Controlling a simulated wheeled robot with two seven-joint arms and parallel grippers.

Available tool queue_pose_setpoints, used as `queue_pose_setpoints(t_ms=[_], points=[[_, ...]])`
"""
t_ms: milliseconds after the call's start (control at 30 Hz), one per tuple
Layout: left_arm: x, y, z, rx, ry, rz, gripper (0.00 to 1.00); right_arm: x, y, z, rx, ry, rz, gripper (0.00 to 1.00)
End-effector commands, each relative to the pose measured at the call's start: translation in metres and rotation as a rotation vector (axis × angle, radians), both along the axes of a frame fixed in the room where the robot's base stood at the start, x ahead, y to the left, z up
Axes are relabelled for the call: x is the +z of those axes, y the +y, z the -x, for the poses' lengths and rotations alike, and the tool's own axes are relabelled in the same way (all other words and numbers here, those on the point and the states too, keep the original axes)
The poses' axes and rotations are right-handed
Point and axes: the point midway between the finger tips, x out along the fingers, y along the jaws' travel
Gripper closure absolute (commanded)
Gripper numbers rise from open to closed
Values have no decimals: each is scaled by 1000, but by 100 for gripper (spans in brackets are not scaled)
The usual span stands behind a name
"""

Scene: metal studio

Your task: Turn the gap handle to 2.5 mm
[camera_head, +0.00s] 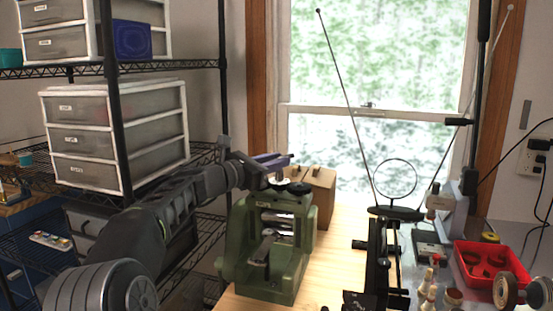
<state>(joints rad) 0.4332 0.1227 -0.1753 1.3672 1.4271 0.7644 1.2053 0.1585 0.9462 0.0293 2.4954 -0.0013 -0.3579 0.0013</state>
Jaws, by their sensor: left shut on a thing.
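A green rolling mill (277,265) stands upright on the wooden bench, with shiny rollers in its middle opening. The gap handle (299,188) is a small dark piece on top of the mill, partly hidden by my gripper. My left gripper (281,178) reaches in from the left at the top of the mill and is shut on the gap handle. The fingertips are small here, so their exact contact is hard to make out. No gap reading is legible. My right gripper is not in view.
A wooden block (317,186) stands behind the mill. To the right are a black stand with a ring (396,178), a red tray (490,266) and small tools. A wire shelf with drawer units (115,133) stands at the left. Bare bench (335,262) lies right of the mill.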

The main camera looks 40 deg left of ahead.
Motion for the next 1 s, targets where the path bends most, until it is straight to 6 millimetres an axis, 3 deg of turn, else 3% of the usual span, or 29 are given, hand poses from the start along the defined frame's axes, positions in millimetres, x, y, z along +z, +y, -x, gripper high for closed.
queue_pose_setpoints(t_ms=[67, 100, 300, 667, 1000], points=[[1, 0, 0, 1, -1, -1, 100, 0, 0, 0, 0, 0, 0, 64], [1, 0, 0, 1, -1, -1, 78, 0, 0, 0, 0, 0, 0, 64], [0, 0, 0, 1, -1, -1, 64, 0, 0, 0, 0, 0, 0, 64], [0, 1, 7, 2, -1, -1, 64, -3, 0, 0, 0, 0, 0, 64], [-1, 9, 58, 4, -3, -2, 64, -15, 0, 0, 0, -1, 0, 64]])
